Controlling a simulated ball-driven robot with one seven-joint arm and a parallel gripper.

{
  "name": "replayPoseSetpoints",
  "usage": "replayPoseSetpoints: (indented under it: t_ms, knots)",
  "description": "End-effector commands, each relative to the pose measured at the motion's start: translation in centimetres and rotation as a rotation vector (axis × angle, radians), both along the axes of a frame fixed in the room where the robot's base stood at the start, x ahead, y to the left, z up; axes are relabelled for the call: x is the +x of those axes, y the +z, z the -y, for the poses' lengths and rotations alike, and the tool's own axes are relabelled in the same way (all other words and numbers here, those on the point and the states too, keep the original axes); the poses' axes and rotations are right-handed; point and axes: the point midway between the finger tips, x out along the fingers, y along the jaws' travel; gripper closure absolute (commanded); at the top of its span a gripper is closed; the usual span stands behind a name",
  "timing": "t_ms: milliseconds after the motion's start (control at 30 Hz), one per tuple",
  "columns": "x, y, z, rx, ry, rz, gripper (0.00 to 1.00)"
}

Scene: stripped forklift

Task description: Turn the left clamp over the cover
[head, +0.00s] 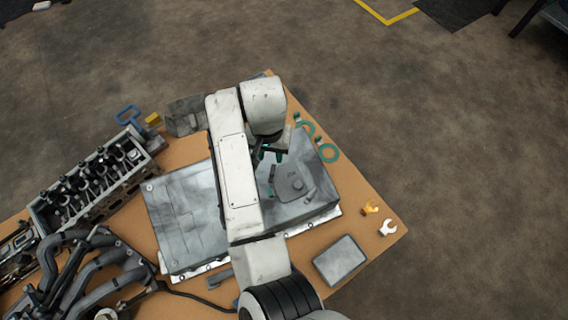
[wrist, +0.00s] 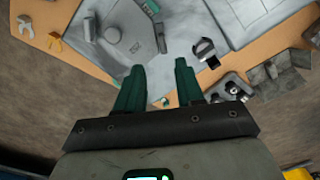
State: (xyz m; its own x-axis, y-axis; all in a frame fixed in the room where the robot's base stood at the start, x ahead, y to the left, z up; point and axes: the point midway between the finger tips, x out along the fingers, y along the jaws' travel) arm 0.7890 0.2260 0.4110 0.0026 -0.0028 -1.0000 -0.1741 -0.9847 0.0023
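The grey cover (head: 291,184) lies on the right half of the grey metal housing, and its round boss shows in the wrist view (wrist: 112,33). A small green piece at the cover's left edge (head: 271,174) looks like the left clamp; a green piece also shows at the top of the wrist view (wrist: 148,6). Whether it lies over the cover or beside it I cannot tell. My gripper (head: 270,154) hangs just beyond the cover's far edge. In the wrist view my gripper (wrist: 158,70) has two green fingers apart with nothing between them.
An engine head (head: 95,180) and dark pipes (head: 75,270) fill the left of the table. A dark bracket (wrist: 207,51) stands near my fingers.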

Motion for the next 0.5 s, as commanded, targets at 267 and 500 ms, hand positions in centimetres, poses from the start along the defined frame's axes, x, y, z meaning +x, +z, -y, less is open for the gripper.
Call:
replayPoseSetpoints:
  t_ms: [267,500]
  knots:
    - [-0.2,-3.1,-0.5,0.002,0.002,-0.007,0.63]
    - [-0.2,-7.7,-0.4,0.004,0.001,-0.005,0.63]
